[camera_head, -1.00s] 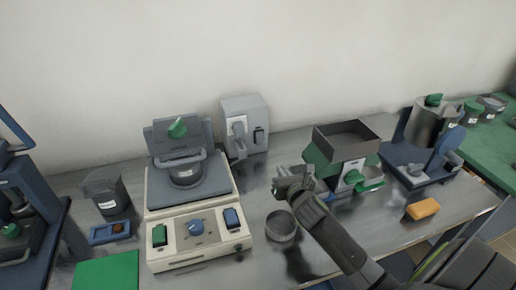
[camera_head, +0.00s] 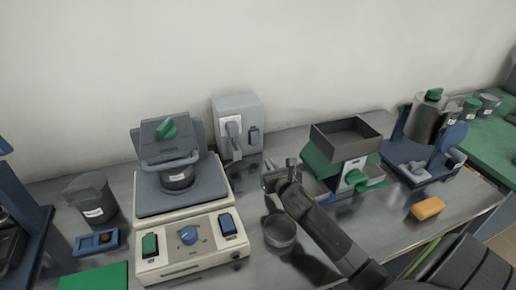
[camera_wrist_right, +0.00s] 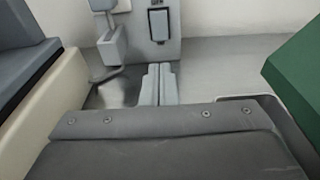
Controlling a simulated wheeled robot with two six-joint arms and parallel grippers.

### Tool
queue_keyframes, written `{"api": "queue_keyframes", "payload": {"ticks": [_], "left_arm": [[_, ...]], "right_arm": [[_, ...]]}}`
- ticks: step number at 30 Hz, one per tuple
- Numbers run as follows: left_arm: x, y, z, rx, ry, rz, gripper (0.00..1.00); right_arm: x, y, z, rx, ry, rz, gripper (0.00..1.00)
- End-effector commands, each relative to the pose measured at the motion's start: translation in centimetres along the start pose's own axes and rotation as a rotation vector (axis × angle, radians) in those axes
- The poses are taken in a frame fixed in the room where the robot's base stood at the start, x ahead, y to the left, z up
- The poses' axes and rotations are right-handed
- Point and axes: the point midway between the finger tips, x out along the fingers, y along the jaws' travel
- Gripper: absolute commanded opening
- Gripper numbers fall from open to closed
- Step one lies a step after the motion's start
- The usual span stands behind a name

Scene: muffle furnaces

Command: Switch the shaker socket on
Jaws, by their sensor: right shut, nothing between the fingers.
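The shaker socket is a grey box (camera_head: 237,108) against the wall behind the shaker. A grey plug (camera_head: 233,132) is in its left part, and a dark rocker switch (camera_head: 254,136) is at its right. In the right wrist view the switch (camera_wrist_right: 159,25) shows upright in a dark frame, beside the plug (camera_wrist_right: 109,45). I cannot tell its on or off position. My right gripper (camera_head: 270,168) is shut and empty, in front of and below the socket. Its closed fingertips (camera_wrist_right: 158,70) point at the box just below the switch, apparently apart from it. My left gripper is not in view.
The shaker (camera_head: 190,256) with its blue knob stands left of the socket. A green hopper device (camera_head: 320,165) is close to the right of my gripper. An orange block (camera_head: 427,208) lies further right.

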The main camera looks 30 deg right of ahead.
Motion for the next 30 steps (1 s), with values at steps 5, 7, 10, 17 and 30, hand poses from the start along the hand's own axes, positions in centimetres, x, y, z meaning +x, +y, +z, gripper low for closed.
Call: {"api": "queue_keyframes", "payload": {"ticks": [5,7,10,17,30], "left_arm": [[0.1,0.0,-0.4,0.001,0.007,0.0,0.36],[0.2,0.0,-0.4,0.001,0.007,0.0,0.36],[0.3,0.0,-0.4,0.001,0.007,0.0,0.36],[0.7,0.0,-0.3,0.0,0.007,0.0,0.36],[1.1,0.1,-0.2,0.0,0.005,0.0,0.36]], "right_arm": [[3.0,0.0,0.1,0.001,-0.001,0.0,0.0],[4.2,0.0,0.0,0.0,0.0,-0.001,0.0],[5.7,0.0,0.1,0.001,0.0,-0.001,0.0],[9.0,0.0,0.0,0.001,0.0,0.0,0.0],[11.7,0.0,0.0,0.0,0.0,0.0,0.0]]}}
